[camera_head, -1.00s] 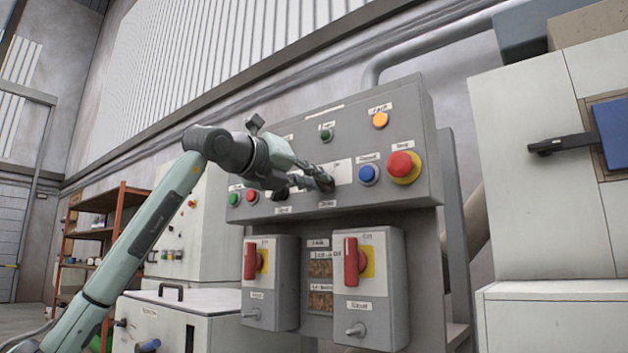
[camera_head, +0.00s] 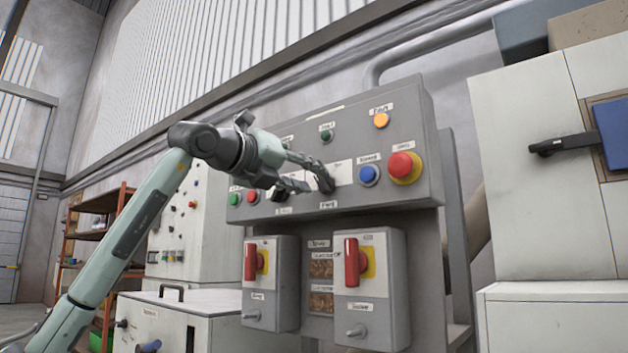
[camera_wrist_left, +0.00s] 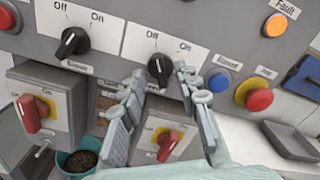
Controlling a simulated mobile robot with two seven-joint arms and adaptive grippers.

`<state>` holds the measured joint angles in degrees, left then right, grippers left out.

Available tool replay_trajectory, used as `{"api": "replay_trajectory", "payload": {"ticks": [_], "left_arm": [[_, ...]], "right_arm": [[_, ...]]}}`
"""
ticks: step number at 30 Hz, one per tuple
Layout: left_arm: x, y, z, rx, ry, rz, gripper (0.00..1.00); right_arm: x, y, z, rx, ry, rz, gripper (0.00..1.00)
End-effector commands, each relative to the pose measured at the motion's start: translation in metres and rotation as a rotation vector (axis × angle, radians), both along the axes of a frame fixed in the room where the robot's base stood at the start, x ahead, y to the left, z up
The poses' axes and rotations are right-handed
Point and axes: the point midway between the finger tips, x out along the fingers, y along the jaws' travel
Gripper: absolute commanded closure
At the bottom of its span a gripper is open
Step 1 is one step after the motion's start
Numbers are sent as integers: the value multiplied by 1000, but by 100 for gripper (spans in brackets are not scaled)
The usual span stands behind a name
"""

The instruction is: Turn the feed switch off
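The feed switch is a black rotary knob (camera_wrist_left: 159,70) on a white plate marked Off and On, on the grey control panel. Its label is small and blurred; I cannot tell its exact setting. My left gripper (camera_wrist_left: 160,78) is open, one finger on each side of this knob, in the left wrist view. I cannot tell whether the fingers touch it. In the head view the left gripper (camera_head: 318,178) is at the panel and partly covers the knob. A second black knob (camera_wrist_left: 72,42), also marked Off and On, is to its left. My right gripper is in neither view.
Right of the knob are a blue button (camera_head: 369,175) and a red mushroom button on yellow (camera_head: 402,166). An orange lamp (camera_head: 381,120) is above. Two red-handled switch boxes stick out below, one at the left (camera_head: 269,298), one at the right (camera_head: 386,305).

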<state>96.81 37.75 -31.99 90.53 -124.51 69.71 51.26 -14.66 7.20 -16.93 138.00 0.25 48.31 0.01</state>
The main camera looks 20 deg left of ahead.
Motion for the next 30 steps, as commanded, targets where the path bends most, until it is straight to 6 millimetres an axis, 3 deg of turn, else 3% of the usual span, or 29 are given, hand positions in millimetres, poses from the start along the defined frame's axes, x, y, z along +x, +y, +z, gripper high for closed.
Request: {"api": "replay_trajectory", "payload": {"ticks": [6, 13, 18, 30], "left_arm": [[-46, 18, 1, 2, -4, 3, 68], [-81, 30, 0, 1, -1, 3, 68], [-91, 33, 0, 1, 0, 1, 68], [-91, 33, 0, 0, 0, 1, 68]], "right_arm": [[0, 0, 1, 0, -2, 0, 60], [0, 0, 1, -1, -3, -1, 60], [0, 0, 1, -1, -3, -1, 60], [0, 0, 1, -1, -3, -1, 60]]}}
